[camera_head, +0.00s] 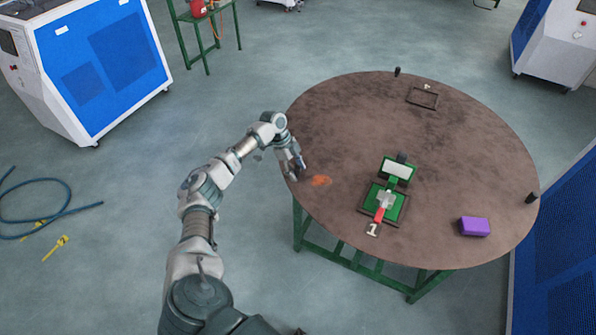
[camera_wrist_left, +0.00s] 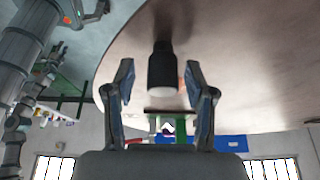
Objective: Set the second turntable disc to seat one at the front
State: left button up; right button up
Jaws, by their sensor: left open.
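The turntable disc (camera_head: 460,130) is a large round brown top on a green frame. Black pegs stand at its rim, at the back (camera_head: 397,71) and at the right (camera_head: 531,197). A label reading 1 (camera_head: 372,229) sits at the front beside a green tray (camera_head: 370,208) with a red and grey part. My left gripper (camera_head: 294,172) is at the disc's left rim, open. In the left wrist view a black peg (camera_wrist_left: 163,72) with a pale end shows between its spread fingers; contact cannot be told. My right gripper is out of view.
A green block with a white face (camera_head: 397,168) stands behind the tray. A purple block (camera_head: 474,227) lies to the right. An empty dark frame (camera_head: 423,98) lies at the back. An orange patch (camera_head: 320,181) is near my left gripper.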

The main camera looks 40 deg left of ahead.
pick_arm(q)
jog(key=v, duration=1.1)
jog(key=shift+w, duration=0.25)
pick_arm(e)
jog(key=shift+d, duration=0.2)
pick_arm(q)
jog(key=shift+d+r, duration=0.2)
jog(key=shift+d, duration=0.15)
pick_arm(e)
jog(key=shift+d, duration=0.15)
